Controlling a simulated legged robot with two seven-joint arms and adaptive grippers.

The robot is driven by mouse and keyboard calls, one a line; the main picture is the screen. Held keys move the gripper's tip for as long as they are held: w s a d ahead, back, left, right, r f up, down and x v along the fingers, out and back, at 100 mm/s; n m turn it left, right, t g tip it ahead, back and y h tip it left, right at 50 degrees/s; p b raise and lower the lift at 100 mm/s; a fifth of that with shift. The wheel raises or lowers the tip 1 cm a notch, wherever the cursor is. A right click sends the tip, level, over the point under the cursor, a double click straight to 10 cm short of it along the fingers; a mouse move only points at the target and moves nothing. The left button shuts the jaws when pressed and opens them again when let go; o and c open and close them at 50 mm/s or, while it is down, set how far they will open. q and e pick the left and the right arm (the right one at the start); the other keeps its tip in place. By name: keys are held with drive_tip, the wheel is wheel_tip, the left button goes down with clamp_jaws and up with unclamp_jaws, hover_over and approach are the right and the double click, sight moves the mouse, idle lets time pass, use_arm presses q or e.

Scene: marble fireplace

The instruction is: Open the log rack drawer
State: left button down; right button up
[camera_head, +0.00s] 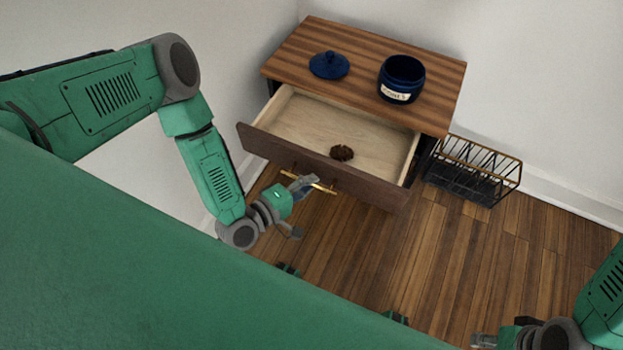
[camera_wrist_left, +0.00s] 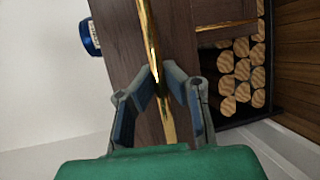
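The drawer (camera_head: 385,184) with a dark wood front is pulled out of the wooden cabinet (camera_head: 420,62), and its pale inside shows. A brown pinecone (camera_head: 342,152) lies in it. My left gripper (camera_head: 303,185) is at the gold bar handle (camera_head: 322,187) on the drawer front. In the left wrist view, the fingers (camera_wrist_left: 163,78) come together on both sides of the gold handle (camera_wrist_left: 150,40) and appear shut on it. Logs (camera_wrist_left: 240,75) are stacked in an opening below the drawer. My right gripper (camera_head: 485,340) is at the bottom edge, its fingers unclear.
A dark blue jar (camera_head: 402,72) and a blue lid (camera_head: 329,65) stand on the cabinet top. A black wire rack (camera_head: 470,172) stands on the floor to its right. White walls are close behind and left. The wood floor (camera_head: 430,250) in front is clear.

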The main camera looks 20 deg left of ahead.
use_arm(q)
drive_tip(key=shift+a+f, duration=0.15)
drive_tip(key=shift+a, duration=0.2)
drive_tip(key=c, duration=1.6)
unclamp_jaws()
drive_tip(key=v, duration=1.2)
